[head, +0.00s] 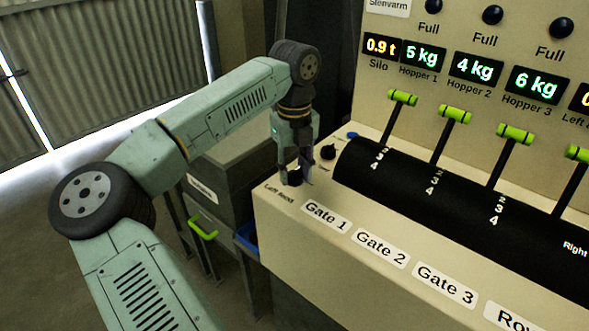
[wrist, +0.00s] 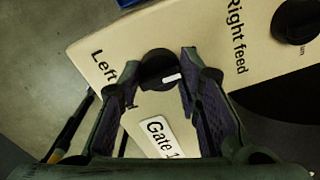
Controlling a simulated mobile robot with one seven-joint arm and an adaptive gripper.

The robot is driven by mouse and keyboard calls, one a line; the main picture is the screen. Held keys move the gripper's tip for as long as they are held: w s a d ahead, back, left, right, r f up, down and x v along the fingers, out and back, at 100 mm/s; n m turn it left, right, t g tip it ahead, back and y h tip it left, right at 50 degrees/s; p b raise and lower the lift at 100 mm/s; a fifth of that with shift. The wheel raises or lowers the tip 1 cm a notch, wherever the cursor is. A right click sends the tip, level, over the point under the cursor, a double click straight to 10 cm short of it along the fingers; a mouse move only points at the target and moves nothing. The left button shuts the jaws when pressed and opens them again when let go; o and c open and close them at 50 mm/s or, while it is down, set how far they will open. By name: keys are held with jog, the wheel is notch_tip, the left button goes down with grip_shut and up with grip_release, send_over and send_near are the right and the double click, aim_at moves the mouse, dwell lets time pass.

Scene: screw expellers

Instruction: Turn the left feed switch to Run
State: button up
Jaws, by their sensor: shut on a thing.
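The left feed switch is a round black knob (head: 294,179) at the near left corner of the beige console, beside the label "Left feed". In the wrist view the knob (wrist: 157,66) sits between my fingertips, with a white pointer mark toward its right side. My gripper (head: 300,171) points down over the console corner, and its fingers are closed on the knob's sides in the wrist view (wrist: 158,72). The finger on the left covers part of the "Left feed" label. The switch's position words are not readable.
The right feed switch (head: 328,152) is a similar black knob close behind; it shows at the wrist view's upper right (wrist: 297,20). A blue button (head: 352,135) is beyond it. Gate levers with green handles (head: 455,115) rise from a black drum (head: 430,185) to the right.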

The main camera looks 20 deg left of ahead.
jog(key=c, duration=0.3)
jog(key=shift+m+b, duration=0.3)
jog(key=shift+m, duration=0.2)
jog(key=m+b, duration=0.1)
jog(key=m, duration=0.2)
jog(key=shift+m, duration=0.4)
jog(key=m+b, duration=0.1)
jog(key=m, duration=0.2)
jog(key=shift+m, duration=2.1)
jog(key=o, duration=1.2)
